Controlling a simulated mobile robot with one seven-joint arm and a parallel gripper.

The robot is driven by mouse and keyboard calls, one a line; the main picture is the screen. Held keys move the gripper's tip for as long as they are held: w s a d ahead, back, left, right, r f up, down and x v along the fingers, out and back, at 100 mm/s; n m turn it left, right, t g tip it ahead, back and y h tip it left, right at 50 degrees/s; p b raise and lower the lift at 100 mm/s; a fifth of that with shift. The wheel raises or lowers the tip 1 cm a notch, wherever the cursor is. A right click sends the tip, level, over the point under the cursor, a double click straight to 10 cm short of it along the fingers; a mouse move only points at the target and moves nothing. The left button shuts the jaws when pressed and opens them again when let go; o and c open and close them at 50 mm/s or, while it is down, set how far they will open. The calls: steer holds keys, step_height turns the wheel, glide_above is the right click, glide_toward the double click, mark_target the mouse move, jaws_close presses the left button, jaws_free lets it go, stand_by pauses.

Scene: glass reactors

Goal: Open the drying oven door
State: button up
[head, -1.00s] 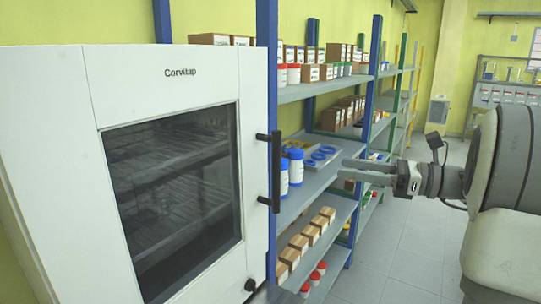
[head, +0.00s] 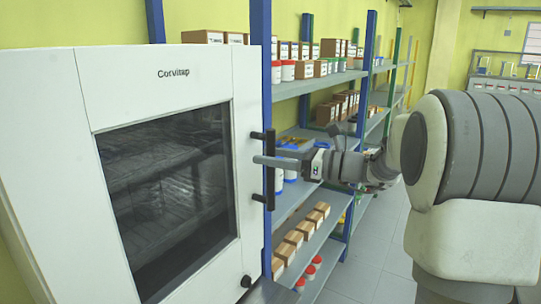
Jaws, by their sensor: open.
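The drying oven (head: 205,75) is a white cabinet with a dark glass window and the name "Corvitap" on its front. Its door (head: 245,215) looks shut. A black vertical bar handle (head: 270,190) stands on the door's right side. My gripper (head: 262,160) comes in from the right, level with the upper half of the handle. Its fingers are open and point left, and in this view they overlap the bar. I cannot tell whether they touch it or whether the bar lies between them.
Metal shelves (head: 300,87) with boxes and jars stand right behind the oven. A black knob (head: 246,281) sits low on the oven front. Grey floor (head: 370,265) is free at the right.

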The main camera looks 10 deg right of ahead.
jaws_close()
stand_by(0.3)
stand_by(1.2)
